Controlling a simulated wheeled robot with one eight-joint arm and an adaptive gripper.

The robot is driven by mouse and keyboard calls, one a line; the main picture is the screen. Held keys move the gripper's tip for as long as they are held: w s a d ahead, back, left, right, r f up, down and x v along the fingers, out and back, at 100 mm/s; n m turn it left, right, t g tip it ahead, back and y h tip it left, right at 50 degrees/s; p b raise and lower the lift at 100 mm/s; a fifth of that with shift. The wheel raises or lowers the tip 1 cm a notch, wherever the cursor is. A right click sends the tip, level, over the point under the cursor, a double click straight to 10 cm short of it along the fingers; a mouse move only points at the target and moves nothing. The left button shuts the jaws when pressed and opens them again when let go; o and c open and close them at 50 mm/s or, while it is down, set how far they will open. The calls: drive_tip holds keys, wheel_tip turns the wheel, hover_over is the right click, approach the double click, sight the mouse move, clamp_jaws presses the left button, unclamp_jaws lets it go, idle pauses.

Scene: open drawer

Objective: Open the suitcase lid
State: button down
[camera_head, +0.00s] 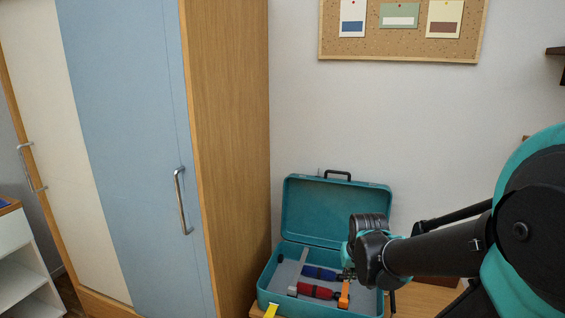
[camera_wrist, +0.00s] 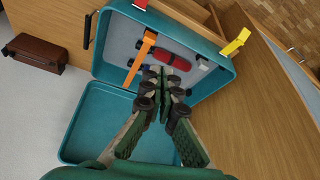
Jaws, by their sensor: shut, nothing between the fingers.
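The teal suitcase stands open. In the head view its lid (camera_head: 312,211) is raised about upright behind the base (camera_head: 264,291). The wrist view shows the lid's inside (camera_wrist: 98,118) below the tool-filled base (camera_wrist: 218,78). My gripper (camera_wrist: 160,76) is shut and empty, its fingertips over the open suitcase near the tools. In the head view my gripper (camera_head: 350,272) is at the right side of the base, in front of the lid, and partly hides both. I cannot tell whether the fingers touch anything.
In the base lie a red tool (camera_head: 316,291), a blue tool (camera_head: 319,272) and an orange hammer-like tool (camera_wrist: 141,58). A yellow piece (camera_wrist: 236,42) is at the rim. A brown case (camera_wrist: 35,52) stands nearby. A tall cabinet (camera_head: 228,120) stands close on the left.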

drive_tip(key=c, duration=2.3)
unclamp_jaws()
drive_tip(key=s+f, duration=0.2)
drive_tip(key=s, duration=0.1)
drive_tip(key=s+f, duration=0.1)
drive_tip(key=s, duration=0.1)
drive_tip(key=shift+a, duration=0.25)
drive_tip(key=o, duration=0.3)
drive_tip(key=shift+s+f, duration=0.1)
drive_tip(key=shift+s, duration=0.05)
drive_tip(key=shift+o, duration=1)
drive_tip(key=w+a+r+m+y, duration=0.1)
drive_tip(key=w+r, duration=0.1)
drive_tip(key=w, duration=0.3)
drive_tip(key=w+a+r+m+y, duration=0.1)
drive_tip(key=w+r+m+y, duration=0.1)
drive_tip(key=w, duration=0.4)
drive_tip(key=shift+w+r+t, duration=0.15)
drive_tip(key=shift+r+t, duration=0.2)
drive_tip(key=shift+t, duration=0.05)
drive_tip(key=m+t+y, duration=0.4)
drive_tip(key=m+t, duration=0.4)
drive_tip(key=m, duration=0.4)
approach(340, 173)
drive_tip(key=x, duration=1.1)
drive_tip(key=shift+r, duration=0.1)
drive_tip(key=shift+c, duration=0.5)
clamp_jaws()
